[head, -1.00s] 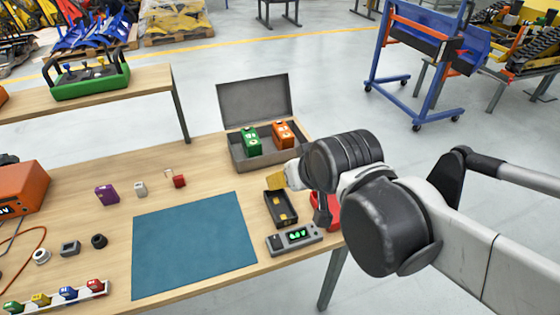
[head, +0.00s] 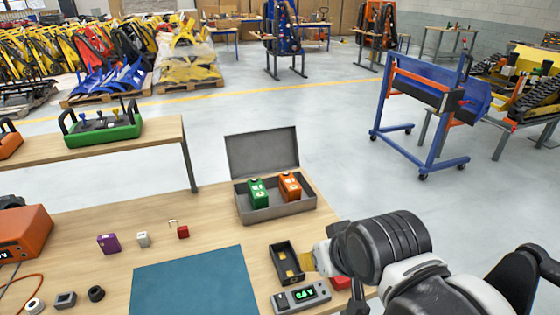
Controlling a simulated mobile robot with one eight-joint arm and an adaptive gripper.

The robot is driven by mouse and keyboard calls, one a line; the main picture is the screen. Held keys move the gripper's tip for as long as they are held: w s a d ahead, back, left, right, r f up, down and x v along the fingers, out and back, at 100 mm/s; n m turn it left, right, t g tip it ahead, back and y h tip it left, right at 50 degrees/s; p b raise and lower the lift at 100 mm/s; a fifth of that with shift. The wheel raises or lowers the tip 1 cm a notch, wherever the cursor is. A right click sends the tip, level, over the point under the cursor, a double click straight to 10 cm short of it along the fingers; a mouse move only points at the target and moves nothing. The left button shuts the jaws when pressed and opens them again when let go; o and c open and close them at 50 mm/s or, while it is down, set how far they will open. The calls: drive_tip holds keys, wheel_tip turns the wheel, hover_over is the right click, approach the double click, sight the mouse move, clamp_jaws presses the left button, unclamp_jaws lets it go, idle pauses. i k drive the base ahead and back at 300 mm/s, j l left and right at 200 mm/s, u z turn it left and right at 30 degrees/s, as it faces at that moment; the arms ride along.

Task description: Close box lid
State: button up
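The grey box (head: 243,211) stands at the table's back right edge. Its lid (head: 262,153) is open and stands up at the rear, leaning slightly back. Inside the box are a green block (head: 258,192) and an orange block (head: 290,186), side by side. My gripper (head: 312,261) is in front of the box and to its right, apart from it, beside a small black tray. A tan piece shows at its tip; I cannot tell whether it is a finger or something held. The arm's dark wrist hides much of the gripper.
The small black tray (head: 277,255) holds yellow pieces. A grey device with a green display (head: 300,296) and a partly hidden red object (head: 341,283) lie near my gripper. A teal mat (head: 190,285) lies left. Floor is open behind the box.

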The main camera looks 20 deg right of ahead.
sight(262, 152)
drive_tip(key=z, duration=2.2)
drive_tip(key=i+l, duration=0.3)
drive_tip(key=i+l+z, duration=0.15)
drive_tip(key=i, duration=0.35)
drive_tip(key=i+l, duration=0.35)
drive_tip(key=i+j+u, duration=0.3)
drive_tip(key=u, duration=0.15)
drive_tip(key=i+j+u, duration=0.2)
drive_tip(key=i+u, duration=0.15)
drive_tip(key=u, duration=0.15)
drive_tip(key=i+u, duration=0.75)
drive_tip(key=u, duration=0.15)
drive_tip(key=i+l+u, duration=0.15)
drive_tip(key=i+u, duration=0.15)
drive_tip(key=u, duration=0.15)
drive_tip(key=i+l+u, duration=0.2)
drive_tip(key=i, duration=2.05)
drive_tip(key=i+u, duration=0.45)
drive_tip(key=i+l+u, duration=0.2)
drive_tip(key=i+u, duration=0.25)
drive_tip(key=i+l+u, duration=0.35)
drive_tip(key=i+u, duration=0.15)
drive_tip(key=u, duration=3.05)
drive_tip(key=i+j+u, duration=0.15)
drive_tip(key=u, duration=0.2)
drive_tip(key=i+u, duration=0.35)
drive_tip(key=k+j, duration=0.05)
drive_tip(key=k, duration=0.05)
